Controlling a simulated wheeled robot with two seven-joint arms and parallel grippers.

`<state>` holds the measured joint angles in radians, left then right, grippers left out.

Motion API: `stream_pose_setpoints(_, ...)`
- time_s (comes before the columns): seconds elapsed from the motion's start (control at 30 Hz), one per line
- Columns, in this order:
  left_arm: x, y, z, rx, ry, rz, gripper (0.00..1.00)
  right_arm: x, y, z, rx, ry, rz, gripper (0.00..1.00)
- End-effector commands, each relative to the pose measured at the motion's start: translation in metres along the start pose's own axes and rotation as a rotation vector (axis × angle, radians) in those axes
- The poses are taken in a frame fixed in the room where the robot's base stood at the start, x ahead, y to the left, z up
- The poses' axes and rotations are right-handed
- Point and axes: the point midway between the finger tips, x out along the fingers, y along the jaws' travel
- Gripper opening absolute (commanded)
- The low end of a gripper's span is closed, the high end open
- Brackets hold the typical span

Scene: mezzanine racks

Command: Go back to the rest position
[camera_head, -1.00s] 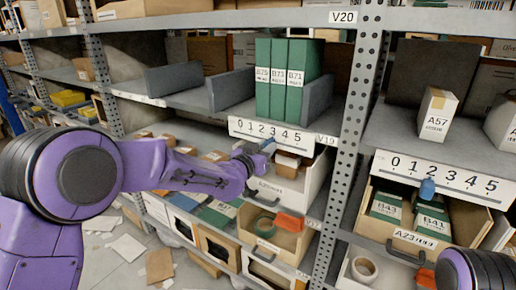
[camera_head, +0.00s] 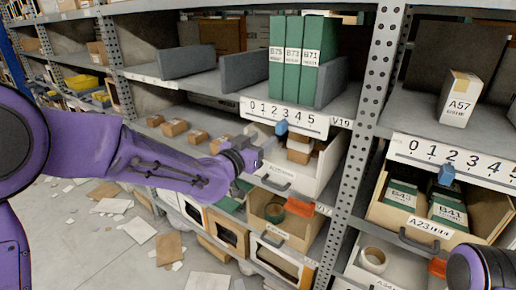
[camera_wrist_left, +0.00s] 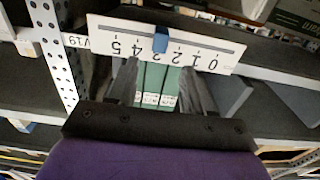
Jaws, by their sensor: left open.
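My left gripper (camera_head: 256,158) is open and empty, in front of and below the number strip (camera_head: 262,113) on the shelf edge marked V19. The strip carries a blue slider (camera_head: 281,127) near the 2 and 3. In the left wrist view the strip (camera_wrist_left: 110,32) appears upside down with the blue slider (camera_wrist_left: 161,38) on it. The open fingers (camera_wrist_left: 158,82) point toward it, with a gap between them and the slider. Part of my right arm (camera_head: 485,270) shows at the bottom right; its gripper is outside the view.
Green binders (camera_head: 292,60) stand on the shelf above the strip. Below are a white drawer (camera_head: 277,180) with boxes and a drawer with tape (camera_head: 290,235). A perforated upright (camera_head: 370,130) stands to the right. Papers and cardboard (camera_head: 140,230) litter the floor.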

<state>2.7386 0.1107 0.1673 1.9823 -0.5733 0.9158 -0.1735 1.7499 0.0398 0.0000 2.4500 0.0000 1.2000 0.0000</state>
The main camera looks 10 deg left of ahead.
Motion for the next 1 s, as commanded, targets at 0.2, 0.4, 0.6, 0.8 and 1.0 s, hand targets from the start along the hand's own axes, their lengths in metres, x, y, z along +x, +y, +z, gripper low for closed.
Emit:
stream_pose_setpoints(0.2, -0.015, 0.0, 0.0, -0.001, 0.001, 0.0, 0.51, 0.003, 0.0, 0.001, 0.0, 0.0, 0.0, 0.43)
stream_pose_setpoints(0.4, -0.015, 0.0, 0.0, -0.001, 0.0, 0.0, 0.51, 0.003, 0.0, 0.001, 0.0, 0.0, 0.0, 0.43)
stream_pose_setpoints(0.6, -0.039, -0.027, 0.056, -0.268, -0.044, -0.166, 0.51, 0.003, 0.0, 0.001, 0.0, 0.0, 0.0, 0.43)
stream_pose_setpoints(0.8, -0.114, -0.051, 0.221, -0.483, -0.311, -0.431, 0.51, 0.003, 0.0, 0.001, 0.0, 0.0, 0.0, 0.43)
stream_pose_setpoints(1.0, -0.237, -0.049, 0.356, -0.555, -0.615, -0.688, 0.51, 0.003, 0.0, 0.001, 0.0, 0.0, 0.0, 0.43)
